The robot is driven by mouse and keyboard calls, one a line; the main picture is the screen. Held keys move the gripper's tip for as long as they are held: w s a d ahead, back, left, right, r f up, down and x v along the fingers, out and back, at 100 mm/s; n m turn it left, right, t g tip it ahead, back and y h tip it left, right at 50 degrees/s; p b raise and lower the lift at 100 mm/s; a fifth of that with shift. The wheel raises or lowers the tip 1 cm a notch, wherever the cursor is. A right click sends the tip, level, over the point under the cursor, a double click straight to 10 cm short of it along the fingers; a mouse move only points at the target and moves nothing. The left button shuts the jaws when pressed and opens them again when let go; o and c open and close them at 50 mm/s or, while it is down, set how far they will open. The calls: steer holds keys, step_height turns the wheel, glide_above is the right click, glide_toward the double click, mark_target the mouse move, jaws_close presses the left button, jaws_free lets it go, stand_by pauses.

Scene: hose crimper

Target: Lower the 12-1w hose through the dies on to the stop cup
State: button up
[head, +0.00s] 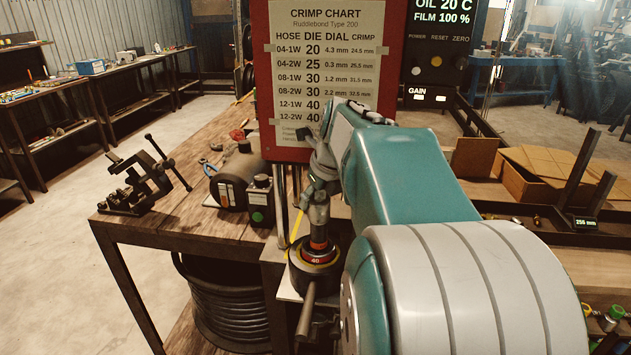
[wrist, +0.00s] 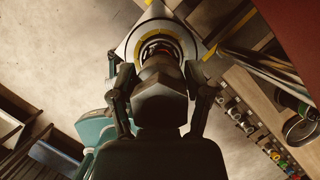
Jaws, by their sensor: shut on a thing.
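My gripper (head: 318,210) is shut on the dark hose and stands over the crimper head. The hose (head: 319,232) hangs roughly upright below my fingers, its lower part inside the die ring. In the wrist view my gripper (wrist: 163,98) has one finger on each side of the hose (wrist: 162,76). The dies (head: 315,262) are marked 40 and sit in a round dark head; a red-orange band shows around the hose there. In the wrist view the yellow-edged die ring (wrist: 160,27) surrounds the hose's far end. The stop cup is hidden, so contact with it cannot be told.
A red crimp chart board (head: 325,75) stands just behind my arm. A bench vise (head: 140,185) and a dark cylindrical motor (head: 238,182) are on the wooden bench to the left. Coiled black hose (head: 230,310) lies below. Cardboard boxes (head: 535,175) are at right.

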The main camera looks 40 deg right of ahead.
mark_target(316, 241)
step_height(316, 241, down, 10)
steer(key=shift+a+r, duration=0.1)
steer(key=shift+r, duration=0.15)
steer(key=shift+s+a+f, duration=0.15)
steer(key=shift+f, duration=0.55)
steer(key=shift+c, duration=0.2)
steer(key=o, duration=1.3)
steer(key=shift+f, duration=0.1)
steer(key=v, duration=1.2)
steer(key=shift+d, duration=0.2)
